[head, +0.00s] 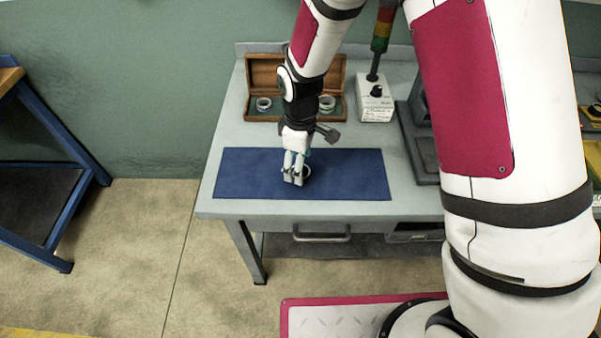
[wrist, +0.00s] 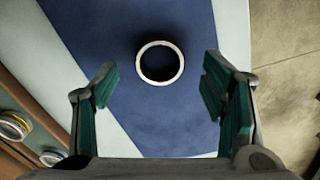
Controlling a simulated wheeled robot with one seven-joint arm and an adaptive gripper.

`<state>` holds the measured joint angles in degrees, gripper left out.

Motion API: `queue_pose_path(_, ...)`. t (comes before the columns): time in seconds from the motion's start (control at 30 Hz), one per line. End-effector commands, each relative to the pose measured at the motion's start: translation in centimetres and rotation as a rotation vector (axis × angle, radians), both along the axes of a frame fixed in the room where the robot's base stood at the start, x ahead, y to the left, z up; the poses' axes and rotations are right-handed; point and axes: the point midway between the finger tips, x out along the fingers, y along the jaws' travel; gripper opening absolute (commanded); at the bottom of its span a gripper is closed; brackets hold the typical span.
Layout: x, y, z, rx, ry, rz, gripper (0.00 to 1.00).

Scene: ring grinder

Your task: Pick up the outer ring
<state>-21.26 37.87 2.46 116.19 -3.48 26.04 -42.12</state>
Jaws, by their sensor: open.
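The outer ring, a pale metal ring (wrist: 182,63), lies flat on the blue mat (wrist: 100,30) in the wrist view. In the head view the ring (head: 308,171) is partly hidden behind my fingers. My gripper (head: 293,181) is above the mat, pointing down. In the wrist view my gripper (wrist: 160,76) is open and empty, with one green-padded finger to each side of the ring's line. The ring appears ahead of and between the fingertips, apart from both.
A wooden box (head: 294,62) with its lid open stands behind the mat and holds a ring on the left (head: 264,103) and one on the right (head: 327,103). A signal-light base (head: 375,105) stands right of it. The mat (head: 350,175) is clear right of my gripper.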

Motion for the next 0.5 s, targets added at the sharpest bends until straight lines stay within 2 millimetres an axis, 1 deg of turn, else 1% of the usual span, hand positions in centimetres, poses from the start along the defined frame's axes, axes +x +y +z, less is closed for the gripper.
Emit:
queue_pose_path(0.1,-0.1,0.0,-1.5,0.000,0.002,-0.001,0.67)
queue_pose_path(0.2,-0.1,0.0,-2.3,0.000,0.001,-0.001,0.67)
queue_pose_path(0.5,0.0,0.0,-2.6,0.001,-0.001,-0.001,0.67)
